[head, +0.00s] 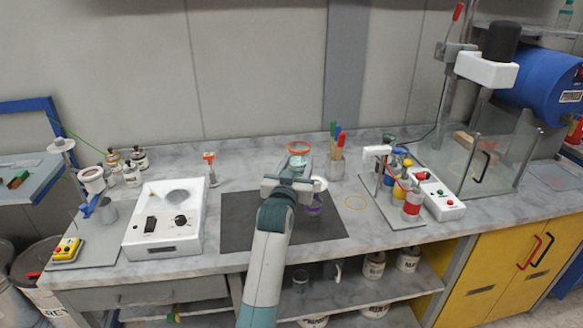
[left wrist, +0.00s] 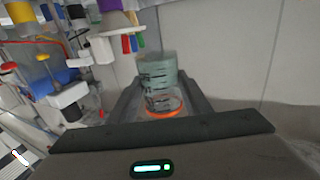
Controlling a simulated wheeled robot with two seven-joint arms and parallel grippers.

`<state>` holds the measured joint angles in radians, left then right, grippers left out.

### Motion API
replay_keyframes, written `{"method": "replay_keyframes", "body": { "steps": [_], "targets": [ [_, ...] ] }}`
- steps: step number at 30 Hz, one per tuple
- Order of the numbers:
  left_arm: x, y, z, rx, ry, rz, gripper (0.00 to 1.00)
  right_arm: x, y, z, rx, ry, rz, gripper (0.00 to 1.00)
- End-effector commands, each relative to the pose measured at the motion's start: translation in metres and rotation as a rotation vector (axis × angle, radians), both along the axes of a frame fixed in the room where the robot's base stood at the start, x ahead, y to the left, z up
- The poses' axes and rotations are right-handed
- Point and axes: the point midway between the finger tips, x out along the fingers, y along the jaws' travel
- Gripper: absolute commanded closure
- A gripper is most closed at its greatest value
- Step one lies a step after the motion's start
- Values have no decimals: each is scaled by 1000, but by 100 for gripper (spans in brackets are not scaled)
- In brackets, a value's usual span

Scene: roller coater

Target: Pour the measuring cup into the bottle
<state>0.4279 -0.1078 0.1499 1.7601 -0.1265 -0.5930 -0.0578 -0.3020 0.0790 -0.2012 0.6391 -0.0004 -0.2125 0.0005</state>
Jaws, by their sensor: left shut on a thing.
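A clear measuring cup (head: 299,161) with an orange rim and dark marks is between the fingers of my left gripper (head: 293,172), which is shut on it. The cup shows rim up in the head view, over the back part of the dark mat. In the left wrist view the cup (left wrist: 160,84) sits between both fingers of my left gripper (left wrist: 160,98). My right gripper is not in view.
A dark mat (head: 237,234) lies under my arm. A white box with a knob (head: 165,235) stands left. A pen holder (head: 336,168) is close behind, to the right. Right of the mat are a small rig (head: 411,204) and a glass-guarded machine (head: 490,165).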

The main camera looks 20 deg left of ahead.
Motion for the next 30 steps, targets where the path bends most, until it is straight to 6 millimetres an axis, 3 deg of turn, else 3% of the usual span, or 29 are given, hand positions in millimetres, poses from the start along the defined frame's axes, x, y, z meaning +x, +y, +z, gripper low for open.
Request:
{"method": "replay_keyframes", "body": {
  "steps": [5, 19, 30],
  "targets": [
    [7, -2, 5, -4, -1, -1, 81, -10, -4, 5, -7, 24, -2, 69],
    [6, -2, 4, 7, 1, -1, 81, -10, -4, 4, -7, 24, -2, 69],
    [-1, -1, -1, 130, 22, 3, 81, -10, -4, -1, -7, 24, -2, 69]
  ]
}}
